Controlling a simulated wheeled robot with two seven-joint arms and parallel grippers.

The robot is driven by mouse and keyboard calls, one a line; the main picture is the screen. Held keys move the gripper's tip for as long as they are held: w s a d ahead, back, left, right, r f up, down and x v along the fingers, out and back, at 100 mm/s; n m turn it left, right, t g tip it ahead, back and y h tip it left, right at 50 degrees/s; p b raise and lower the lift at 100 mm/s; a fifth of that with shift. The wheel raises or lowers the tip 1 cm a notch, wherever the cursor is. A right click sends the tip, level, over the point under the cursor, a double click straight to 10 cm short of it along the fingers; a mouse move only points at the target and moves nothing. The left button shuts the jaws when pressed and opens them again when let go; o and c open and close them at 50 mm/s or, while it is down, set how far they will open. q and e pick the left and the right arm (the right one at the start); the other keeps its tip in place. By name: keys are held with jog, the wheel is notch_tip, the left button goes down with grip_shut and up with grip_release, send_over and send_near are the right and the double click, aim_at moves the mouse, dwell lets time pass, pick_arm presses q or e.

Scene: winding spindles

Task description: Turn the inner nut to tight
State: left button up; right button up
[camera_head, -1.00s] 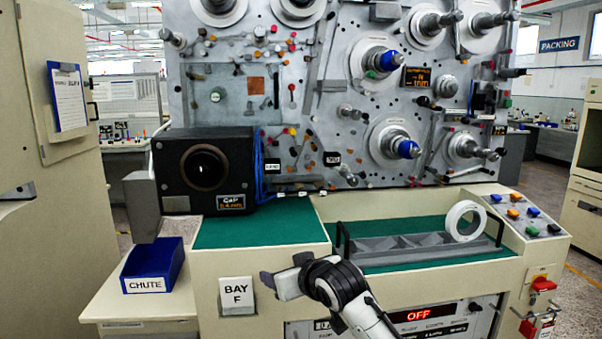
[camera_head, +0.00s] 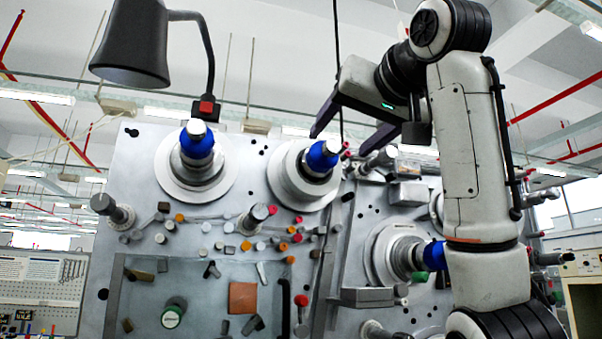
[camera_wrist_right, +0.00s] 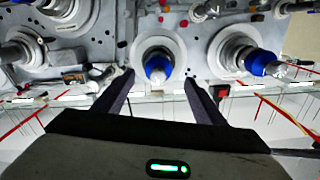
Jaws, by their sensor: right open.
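Two spindles at the top of the grey panel carry blue nuts. The left blue nut (camera_head: 197,142) stands clear of my arm. The right blue nut (camera_head: 322,156) is on the spindle nearer the panel's middle. My right gripper (camera_head: 339,143) is open, its dark fingers reaching toward this right nut from the upper right. In the right wrist view a blue nut (camera_wrist_right: 157,67) shows between and beyond the open fingertips (camera_wrist_right: 159,79), with no visible contact. A second blue nut (camera_wrist_right: 263,62) is farther right there. Which nut the task calls inner is not marked. My left gripper is out of view.
A black lamp (camera_head: 133,45) hangs at the upper left. Another blue nut (camera_head: 434,256) sits on a lower spindle behind my right arm. Posts, rollers and coloured knobs (camera_head: 302,300) stick out from the panel (camera_head: 150,180). Open air lies above it.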

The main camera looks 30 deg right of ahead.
aim_at(334, 144)
jog(key=shift+s+d+r, duration=0.1)
jog(key=shift+s+r, duration=0.1)
jog(key=shift+r, duration=0.2)
jog(key=shift+w+d+r, duration=0.1)
jog(key=shift+w, duration=0.1)
jog(key=p+x, duration=0.3)
jog(key=x, duration=0.5)
jog(key=shift+w+d, duration=0.2)
jog(key=shift+w, duration=0.3)
jog(key=c, duration=1.1)
